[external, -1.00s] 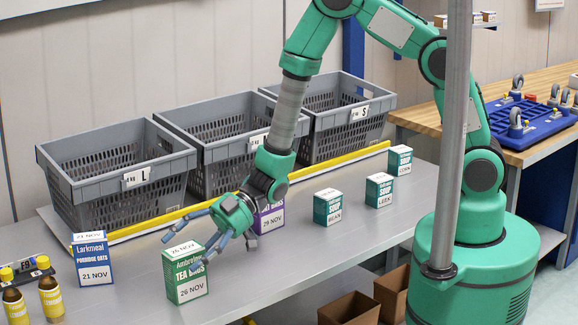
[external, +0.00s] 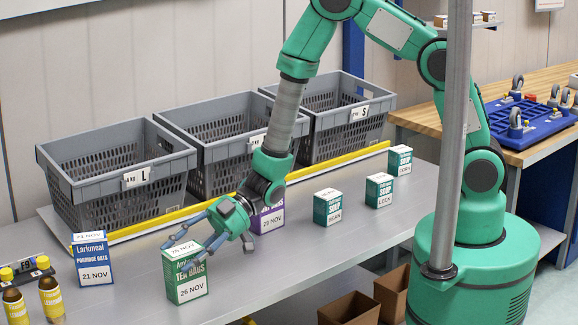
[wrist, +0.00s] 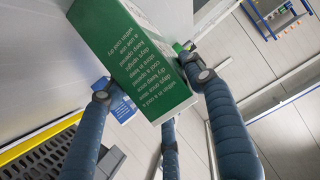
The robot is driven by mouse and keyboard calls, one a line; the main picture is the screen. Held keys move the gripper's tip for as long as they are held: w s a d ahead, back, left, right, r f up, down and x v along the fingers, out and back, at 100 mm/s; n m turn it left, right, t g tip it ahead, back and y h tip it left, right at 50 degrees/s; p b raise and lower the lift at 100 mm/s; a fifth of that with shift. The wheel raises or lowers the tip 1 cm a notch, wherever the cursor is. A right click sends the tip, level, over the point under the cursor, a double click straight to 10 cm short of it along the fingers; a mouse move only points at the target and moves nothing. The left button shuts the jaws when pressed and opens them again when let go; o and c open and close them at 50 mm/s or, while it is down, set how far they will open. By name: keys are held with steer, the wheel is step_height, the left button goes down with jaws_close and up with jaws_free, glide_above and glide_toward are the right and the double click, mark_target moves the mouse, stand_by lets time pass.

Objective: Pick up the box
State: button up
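A green and white tea bags box (external: 187,284) stands upright on the grey table near its front edge. In the wrist view the green box (wrist: 140,50) fills the top middle, with white print on its side. My gripper (external: 186,249) has its blue fingers spread at the top of this box. In the wrist view the fingers (wrist: 152,80) lie on either side of the box, with a third finger at its near side. Whether any finger touches it is unclear.
A blue porridge oats box (external: 94,262) stands to the left, a purple box (external: 268,220) behind my gripper. Soup boxes (external: 327,208) stand to the right. Grey crates (external: 120,180) line the back behind a yellow strip. Yellow bottles (external: 51,298) stand at the left.

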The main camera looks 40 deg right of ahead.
mark_target(172, 251)
steer(key=shift+r, duration=0.1)
steer(key=shift+r, duration=0.85)
step_height(172, 251, up, 2)
steer(key=shift+s+d+p, duration=0.1)
steer(key=shift+d+p, duration=0.05)
steer(key=shift+p, duration=0.35)
steer(key=s+d, duration=0.3)
steer(key=d, duration=0.1)
steer(key=s+d, duration=0.3)
steer(key=d, duration=0.1)
steer(key=s+d+r+p, duration=0.1)
steer(key=s+d, duration=0.2)
steer(key=d, duration=0.1)
steer(key=shift+s+d, duration=0.1)
steer(key=shift+d, duration=0.2)
steer(key=w+m+t, duration=0.1)
steer(key=w, duration=0.5)
steer(key=w+a+m+t+p, duration=0.1)
steer(key=w+m+t, duration=0.1)
steer(key=w, duration=0.3)
steer(key=w+m+t, duration=0.1)
steer(key=w+t, duration=0.1)
steer(key=w, duration=0.4)
steer(key=shift+w+a+r+m+h, duration=0.2)
steer(key=shift+w+a+m+h, duration=0.1)
steer(key=shift+w+h, duration=0.1)
